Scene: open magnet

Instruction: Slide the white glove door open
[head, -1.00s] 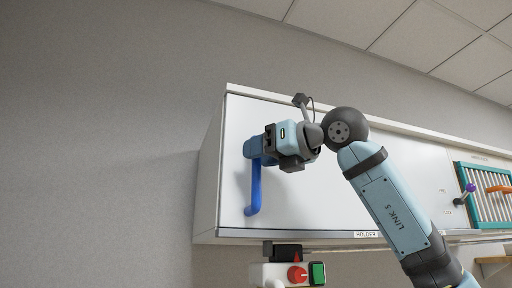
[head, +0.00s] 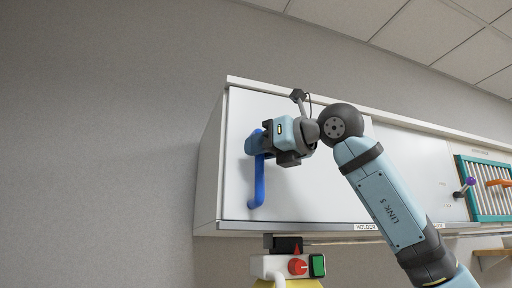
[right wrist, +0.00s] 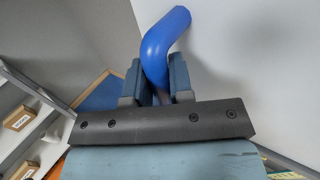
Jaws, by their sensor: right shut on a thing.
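The white sliding door (head: 310,190) is a flat panel at the left of a white wall cabinet. Its upright blue bar handle (head: 259,185) is near the panel's left edge. My right gripper (head: 255,143) is at the upper part of this handle. In the right wrist view, the blue handle (right wrist: 165,50) passes between the two fingers of my right gripper (right wrist: 157,82), which are shut on it. The door's right edge shows just past my wrist, beside another white panel (head: 410,165). My left gripper is not in view.
Below the cabinet is a control box (head: 275,266) with a red knob and green button. Boxes on shelves (right wrist: 20,118) show in the wrist view.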

